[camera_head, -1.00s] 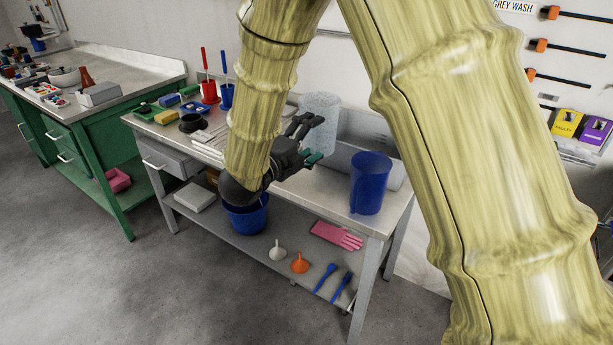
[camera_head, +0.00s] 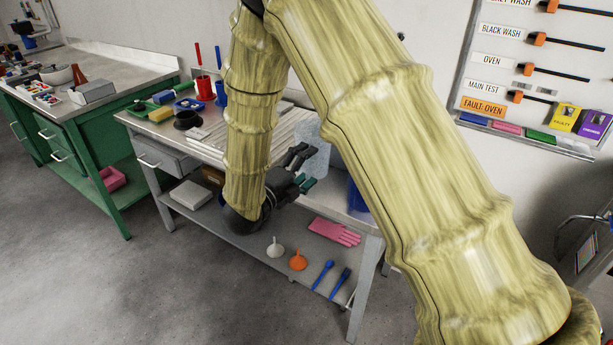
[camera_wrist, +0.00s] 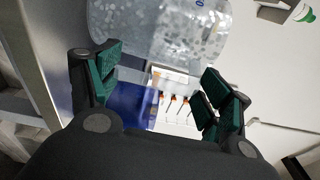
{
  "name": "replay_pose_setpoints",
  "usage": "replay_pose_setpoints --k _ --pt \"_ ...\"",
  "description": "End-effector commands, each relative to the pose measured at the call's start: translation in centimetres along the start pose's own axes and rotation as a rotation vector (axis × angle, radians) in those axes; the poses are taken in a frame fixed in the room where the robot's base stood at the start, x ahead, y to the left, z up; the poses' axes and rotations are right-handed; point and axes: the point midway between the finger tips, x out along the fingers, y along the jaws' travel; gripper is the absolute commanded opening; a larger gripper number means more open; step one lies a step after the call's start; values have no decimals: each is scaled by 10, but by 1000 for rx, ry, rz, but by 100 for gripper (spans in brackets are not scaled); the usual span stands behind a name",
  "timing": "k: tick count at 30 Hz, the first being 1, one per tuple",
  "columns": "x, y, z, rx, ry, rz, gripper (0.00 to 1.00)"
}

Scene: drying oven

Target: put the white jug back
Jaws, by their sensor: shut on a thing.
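The white jug (camera_head: 318,160) is a pale, speckled cylinder at the right part of the grey table, partly hidden by my arm and gripper. My gripper (camera_head: 302,169) is at its near left side, shut on it with the fingers spread wide. In the wrist view the jug (camera_wrist: 155,28) fills the top, just beyond the fingertips (camera_wrist: 160,88). Whether its base touches the tabletop is hidden. A blue jug (camera_head: 356,198) stands close to its right, mostly behind my arm; its blue also shows between the fingers in the wrist view (camera_wrist: 132,106).
The grey table (camera_head: 362,224) holds red and blue containers (camera_head: 204,88) and a black ring-shaped item (camera_head: 187,119) at left. Its lower shelf carries a pink glove (camera_head: 333,232), funnels (camera_head: 298,260) and blue tools. A green bench (camera_head: 90,165) stands left; the floor in front is clear.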

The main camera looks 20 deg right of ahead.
Motion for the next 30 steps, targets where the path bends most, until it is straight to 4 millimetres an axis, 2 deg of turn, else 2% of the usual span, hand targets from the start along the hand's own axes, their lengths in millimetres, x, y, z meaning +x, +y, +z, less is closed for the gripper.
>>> replay_pose_setpoints --k 9,22,23,25,26,30 --pt "0 33 -2 -1 1 0 15" --pt "0 39 -2 0 1 0 15" --pt "0 37 -2 0 1 0 84" --pt "0 37 -2 0 1 0 97" --pt "0 37 -2 0 1 0 100" --pt "0 37 -2 -1 1 0 100"
